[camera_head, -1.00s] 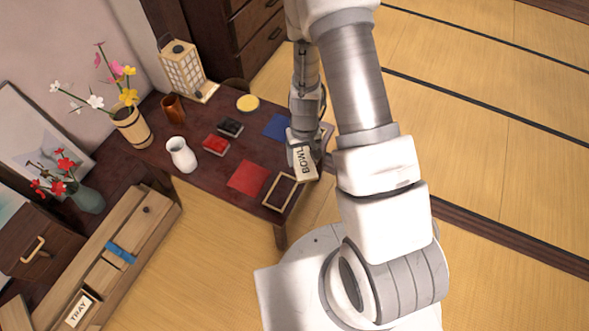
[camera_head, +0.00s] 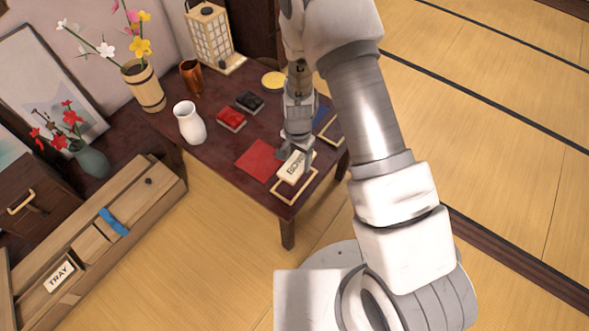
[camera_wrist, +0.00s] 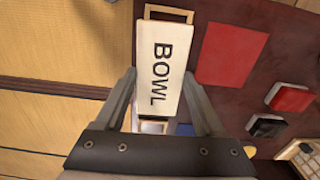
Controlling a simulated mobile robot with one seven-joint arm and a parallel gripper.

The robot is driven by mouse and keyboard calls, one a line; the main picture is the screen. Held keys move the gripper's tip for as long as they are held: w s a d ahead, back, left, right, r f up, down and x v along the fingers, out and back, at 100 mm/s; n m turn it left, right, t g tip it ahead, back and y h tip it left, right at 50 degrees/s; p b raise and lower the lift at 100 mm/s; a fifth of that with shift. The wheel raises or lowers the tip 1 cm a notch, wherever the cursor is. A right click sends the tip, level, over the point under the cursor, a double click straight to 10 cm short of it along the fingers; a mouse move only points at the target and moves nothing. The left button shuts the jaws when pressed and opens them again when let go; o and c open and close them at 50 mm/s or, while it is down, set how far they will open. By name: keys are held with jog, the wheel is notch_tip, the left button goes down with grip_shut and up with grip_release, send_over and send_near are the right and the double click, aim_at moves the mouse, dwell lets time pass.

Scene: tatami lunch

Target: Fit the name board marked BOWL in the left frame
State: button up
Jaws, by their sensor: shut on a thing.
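The pale BOWL board (camera_head: 292,168) is held in my gripper (camera_head: 294,155), and its dark lettering reads clearly in the wrist view (camera_wrist: 158,85). My gripper's two fingers (camera_wrist: 160,92) are shut on the board's long sides. A thin light-wood frame (camera_head: 311,190) lies on the table's near edge, beside the red square. The board is over part of this frame and hides it. In the wrist view the frame's end rim (camera_wrist: 172,10) sticks out beyond the board's top end. I cannot tell whether the board touches the frame. A second frame (camera_head: 332,136) is partly hidden behind my arm.
The dark table (camera_head: 225,165) carries a red square (camera_head: 262,160), a red box (camera_head: 231,119), a black box (camera_head: 250,101), a white vase (camera_head: 189,122), a copper cup (camera_head: 191,77) and a lantern (camera_head: 212,35). A TRAY board (camera_head: 59,276) is on the wooden bench at left.

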aim_at(295, 163)
jog(key=shift+a+f+b, duration=0.3)
jog(key=shift+a+f, duration=0.1)
jog(key=shift+f, duration=0.25)
jog(key=shift+f+b, duration=2.65)
jog(key=shift+f, duration=1.1)
jog(key=shift+f+b, duration=0.35)
jog(key=shift+f, duration=0.05)
jog(key=o, duration=1.3)
jog(key=shift+o, duration=0.2)
notch_tip(295, 163, up, 18)
jog(key=p, duration=0.6)
jog(key=shift+f, duration=0.25)
